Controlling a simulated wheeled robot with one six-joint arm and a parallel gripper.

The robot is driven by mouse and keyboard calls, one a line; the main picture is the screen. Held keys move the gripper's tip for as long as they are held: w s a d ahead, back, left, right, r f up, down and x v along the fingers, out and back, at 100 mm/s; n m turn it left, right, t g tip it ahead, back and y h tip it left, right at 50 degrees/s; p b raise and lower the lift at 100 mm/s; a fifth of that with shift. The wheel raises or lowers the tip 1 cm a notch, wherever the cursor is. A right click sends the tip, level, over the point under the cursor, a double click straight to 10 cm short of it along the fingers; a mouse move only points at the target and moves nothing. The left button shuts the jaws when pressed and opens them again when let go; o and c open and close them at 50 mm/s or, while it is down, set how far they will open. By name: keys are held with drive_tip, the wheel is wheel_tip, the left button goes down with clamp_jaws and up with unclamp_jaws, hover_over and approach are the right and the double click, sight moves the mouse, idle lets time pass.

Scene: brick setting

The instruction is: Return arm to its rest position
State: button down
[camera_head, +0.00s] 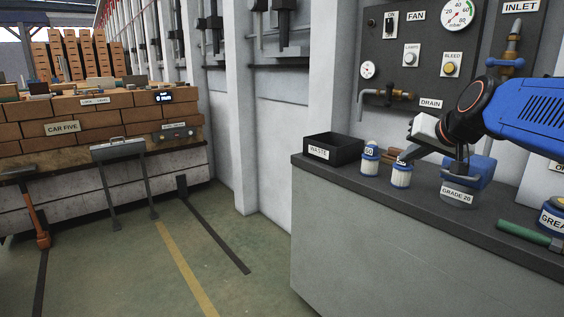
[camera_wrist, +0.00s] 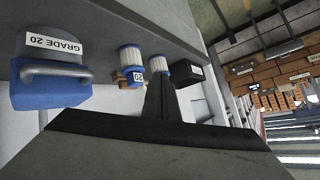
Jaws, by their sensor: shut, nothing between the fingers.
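My gripper (camera_head: 403,158) is shut and empty. It hangs from my blue arm above the bench, its dark fingertips just over or in front of a white filter cartridge with blue ends (camera_head: 401,175); I cannot tell if they touch. In the wrist view my dark fingers (camera_wrist: 160,82) reach up together, close to the cartridges in the picture. A second such cartridge (camera_head: 370,161) stands to the left.
A black WASTE bin (camera_head: 333,149) stands at the bench's (camera_head: 420,212) left end. A green-handled tool (camera_head: 523,233) and a GREASE tin (camera_head: 553,215) lie at the right. A panel with gauges and valves (camera_head: 428,62) is on the wall behind. Floor is clear left of the bench.

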drive_tip(key=s+a+f+n+g, duration=0.1)
drive_tip(key=s+f+g, duration=0.2)
drive_tip(key=s+f, duration=0.9)
drive_tip(key=s+a+f+n+g+h, duration=0.1)
drive_tip(key=s+a+f+n+g, duration=0.1)
drive_tip(key=s+f, duration=1.1)
drive_tip(key=s, duration=0.3)
drive_tip(key=shift+f+g, duration=0.2)
drive_tip(key=shift+g, duration=0.2)
drive_tip(key=c, duration=2.4)
unclamp_jaws()
drive_tip(key=shift+a, duration=0.1)
drive_tip(key=shift+c, duration=0.2)
